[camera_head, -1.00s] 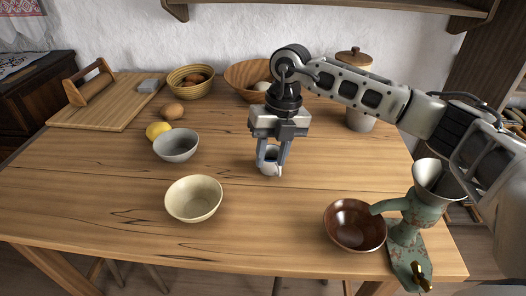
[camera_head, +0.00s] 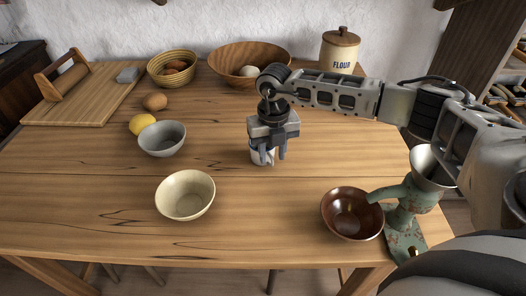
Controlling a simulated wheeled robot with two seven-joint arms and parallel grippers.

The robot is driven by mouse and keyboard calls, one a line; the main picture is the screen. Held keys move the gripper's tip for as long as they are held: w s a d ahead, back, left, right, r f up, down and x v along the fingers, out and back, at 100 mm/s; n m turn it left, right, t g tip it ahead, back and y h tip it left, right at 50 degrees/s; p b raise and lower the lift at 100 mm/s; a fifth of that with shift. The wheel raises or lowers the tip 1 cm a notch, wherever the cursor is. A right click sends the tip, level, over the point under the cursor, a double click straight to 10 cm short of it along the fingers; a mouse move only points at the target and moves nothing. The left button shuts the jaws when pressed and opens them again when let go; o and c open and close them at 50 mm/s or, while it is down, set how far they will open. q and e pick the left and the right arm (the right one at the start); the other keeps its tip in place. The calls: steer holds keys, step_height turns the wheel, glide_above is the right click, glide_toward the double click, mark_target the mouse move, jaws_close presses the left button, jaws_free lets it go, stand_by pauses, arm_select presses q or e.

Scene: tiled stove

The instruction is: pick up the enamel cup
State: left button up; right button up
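The white enamel cup (camera_head: 258,157) stands near the middle of the wooden table, small and partly covered by my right gripper. My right gripper (camera_head: 272,156) points down at the cup from above, with its fingers at the cup's upper part and right side. Whether the fingers press on the cup or stand apart from it is hidden by the overlap. The cup's base looks to be at table level. My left gripper is out of view.
A cream bowl (camera_head: 185,210), grey bowl (camera_head: 162,151) and lemon (camera_head: 143,124) lie left. A brown bowl (camera_head: 334,224) and green grinder (camera_head: 405,216) stand right. A large wooden bowl (camera_head: 226,70) and flour canister (camera_head: 339,42) stand behind. The wooden table (camera_head: 265,215) is clear in front.

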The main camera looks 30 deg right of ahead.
mark_target(272, 166)
step_height(272, 166, down, 5)
steer(key=shift+d+r, duration=0.15)
jaws_close()
steer(key=shift+w+r, duration=0.1)
steer(key=shift+r, duration=0.2)
